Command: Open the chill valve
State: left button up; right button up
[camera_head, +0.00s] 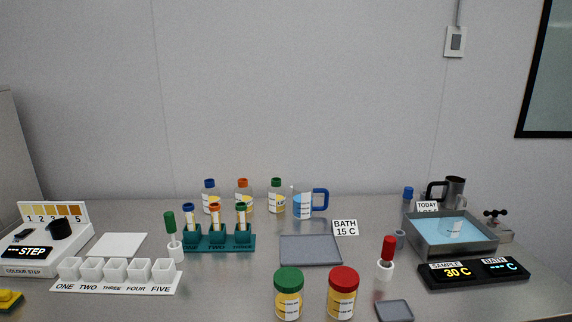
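A black display (474,271) in front reads SAMPLE 30 C and BATH with dashes. Neither of my grippers is in view.
A TODAY sign (427,208) and a metal jug (454,191) stand behind the bath. A red-capped dropper bottle (386,258) and two jars (343,292) stand left of the display. A BATH 15 C sign (345,228) stands behind a grey tray (310,262).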

aim_at(495, 212)
jog(key=z, duration=1.45)
jog(key=u, duration=1.1)
jog(key=i+l+u, duration=0.1)
jog(key=l+u, duration=1.2)
jog(key=k+l+u, duration=0.15)
jog(key=l+u, duration=0.3)
jog(key=k+l, duration=0.15)
jog(key=l, duration=0.25)
jog(key=k+l+u, duration=0.1)
jog(key=l, duration=0.3)
jog(key=k+l, duration=0.25)
jog(key=l, duration=0.15)
jog(key=k+l+u, duration=0.1)
jog(key=l, duration=0.3)
jog(key=k+l, duration=0.25)
jog(key=k+l+u, duration=0.1)
jog(key=l, duration=0.4)
jog(key=k, duration=0.1)
